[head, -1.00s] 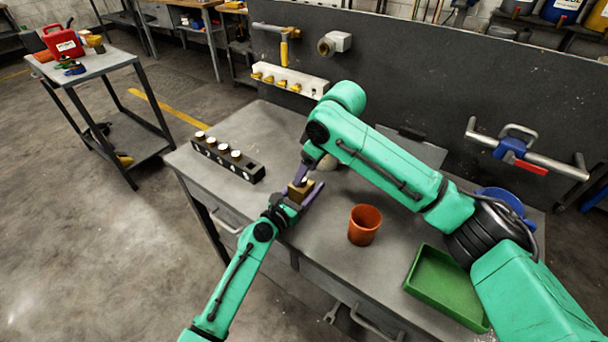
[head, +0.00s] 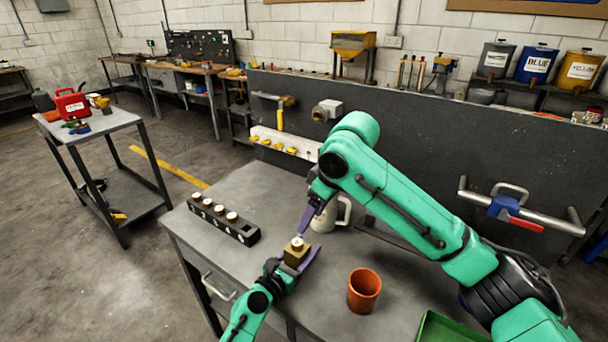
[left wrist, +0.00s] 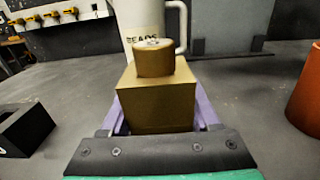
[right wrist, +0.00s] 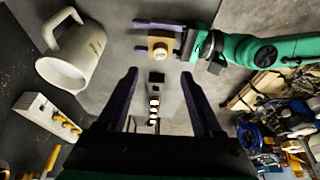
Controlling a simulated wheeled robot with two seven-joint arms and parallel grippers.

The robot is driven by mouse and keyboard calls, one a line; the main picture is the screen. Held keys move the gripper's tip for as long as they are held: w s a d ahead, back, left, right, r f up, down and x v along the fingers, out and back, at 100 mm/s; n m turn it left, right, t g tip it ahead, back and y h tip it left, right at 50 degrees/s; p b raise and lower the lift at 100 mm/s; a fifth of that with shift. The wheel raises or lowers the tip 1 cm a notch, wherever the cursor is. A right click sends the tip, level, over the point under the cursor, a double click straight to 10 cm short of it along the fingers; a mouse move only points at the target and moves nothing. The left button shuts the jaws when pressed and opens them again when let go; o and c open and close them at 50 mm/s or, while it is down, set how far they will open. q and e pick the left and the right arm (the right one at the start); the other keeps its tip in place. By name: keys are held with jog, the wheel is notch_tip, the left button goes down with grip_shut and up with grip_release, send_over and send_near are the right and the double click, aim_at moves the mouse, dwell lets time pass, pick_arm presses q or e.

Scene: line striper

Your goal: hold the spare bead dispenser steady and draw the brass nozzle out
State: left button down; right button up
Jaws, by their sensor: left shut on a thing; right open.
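The spare bead dispenser (head: 296,257) is a brass-coloured block, upright near the table's front edge. It fills the middle of the left wrist view (left wrist: 158,103). The round brass nozzle (left wrist: 154,62), pale on top, sits on it; it also shows in the head view (head: 297,244). My left gripper (head: 299,262) is shut on the block, its purple fingers along both sides. My right gripper (head: 302,228) is open and empty, close to the nozzle in the head view. In the right wrist view the nozzle (right wrist: 160,49) lies beyond the fingertips, not between them.
A white jug (left wrist: 150,20) marked BEADS stands behind the dispenser. A black numbered rack (head: 222,222) with several white-topped pieces lies to the left. An orange cup (head: 364,292) and green tray (head: 440,328) are to the right. A dark panel (head: 420,150) with fittings closes the back.

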aim_at(298, 242)
jog(key=x, duration=1)
jog(key=shift+s+f, duration=0.1)
jog(key=shift+f, duration=0.05)
dwell(0.3)
grip_shut()
